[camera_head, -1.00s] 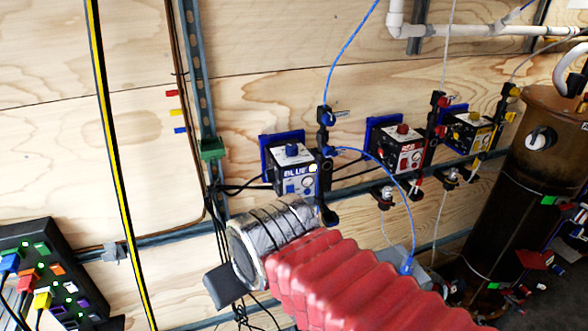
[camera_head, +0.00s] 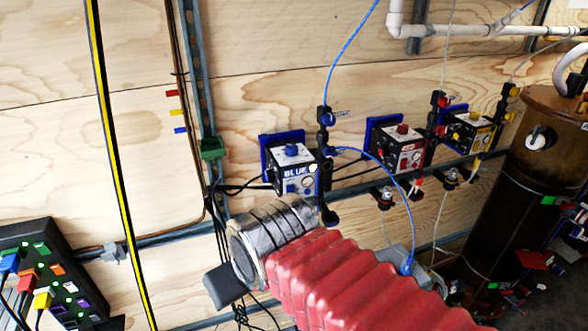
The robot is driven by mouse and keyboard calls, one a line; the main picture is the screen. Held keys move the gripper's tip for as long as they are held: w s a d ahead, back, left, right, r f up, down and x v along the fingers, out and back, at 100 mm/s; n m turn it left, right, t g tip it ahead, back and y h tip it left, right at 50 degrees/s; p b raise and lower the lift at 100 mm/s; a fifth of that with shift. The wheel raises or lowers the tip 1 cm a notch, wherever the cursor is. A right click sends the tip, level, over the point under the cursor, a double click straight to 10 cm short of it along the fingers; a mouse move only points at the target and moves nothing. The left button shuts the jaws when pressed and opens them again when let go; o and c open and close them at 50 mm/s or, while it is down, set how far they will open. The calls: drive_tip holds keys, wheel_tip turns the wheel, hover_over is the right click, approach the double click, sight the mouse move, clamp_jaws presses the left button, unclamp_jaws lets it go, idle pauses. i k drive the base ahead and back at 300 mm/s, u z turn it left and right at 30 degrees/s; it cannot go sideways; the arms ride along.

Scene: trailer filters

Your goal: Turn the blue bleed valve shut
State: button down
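The blue box unit (camera_head: 292,172) with its "BLUE" label and round dial hangs on the wall near the middle, with a blue knob (camera_head: 291,150) on top. Beside it on the right, black fittings with a blue valve handle (camera_head: 327,117) and another blue fitting (camera_head: 328,151) stand in a column, joined to blue tubing. A black piece (camera_head: 328,213) shows just below, partly behind my arm; I cannot tell whether it is a valve part or mine. My arm, in a red ribbed sleeve with a silver taped cuff, reaches below the unit. My gripper's fingers cannot be made out.
A red unit (camera_head: 400,152) and a yellow unit (camera_head: 470,132) hang to the right, with valves and tubes. A brown cylinder (camera_head: 520,185) stands at the right. A blue hose (camera_head: 408,215) loops close above my sleeve. A black panel (camera_head: 50,275) with coloured plugs is at lower left.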

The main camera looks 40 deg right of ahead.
sight(328, 152)
drive_tip(key=u, duration=0.05)
drive_tip(key=k, duration=0.5)
drive_tip(key=z, duration=0.75)
drive_tip(key=i, duration=0.55)
drive_tip(key=z, duration=0.35)
